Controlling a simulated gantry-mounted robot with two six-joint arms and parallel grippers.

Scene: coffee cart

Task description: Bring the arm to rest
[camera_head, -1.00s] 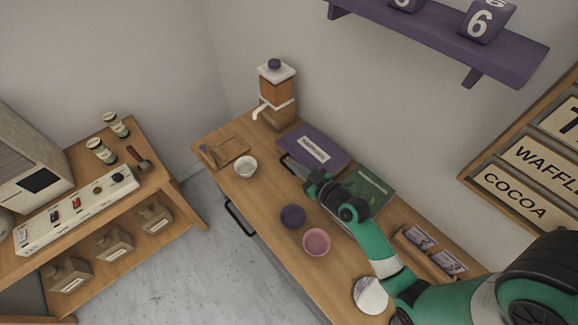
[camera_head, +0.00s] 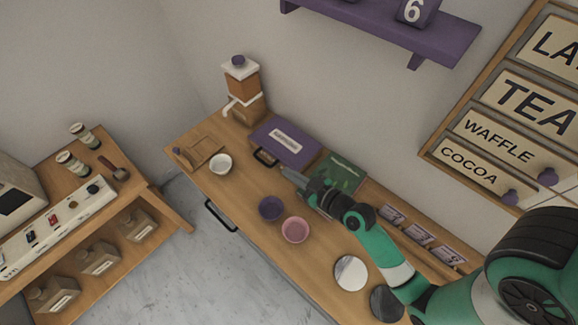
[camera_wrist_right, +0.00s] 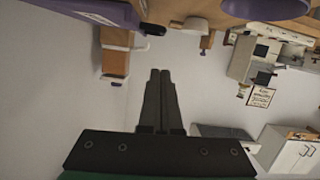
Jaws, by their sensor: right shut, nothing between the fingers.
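My right arm is green and black and comes in from the lower right in the head view. Its gripper (camera_head: 285,171) is shut and empty, over the counter just in front of the purple box (camera_head: 283,141) and the dark green menu book or board (camera_head: 341,174). In the right wrist view the two dark fingers (camera_wrist_right: 160,75) lie together with nothing between them. My left gripper is not in view.
A purple bowl (camera_head: 271,208), a pink bowl (camera_head: 295,230) and a white bowl (camera_head: 220,163) stand on the wooden counter (camera_head: 240,190). A dispenser (camera_head: 242,88) stands at the back. A purple shelf (camera_head: 400,35) hangs above.

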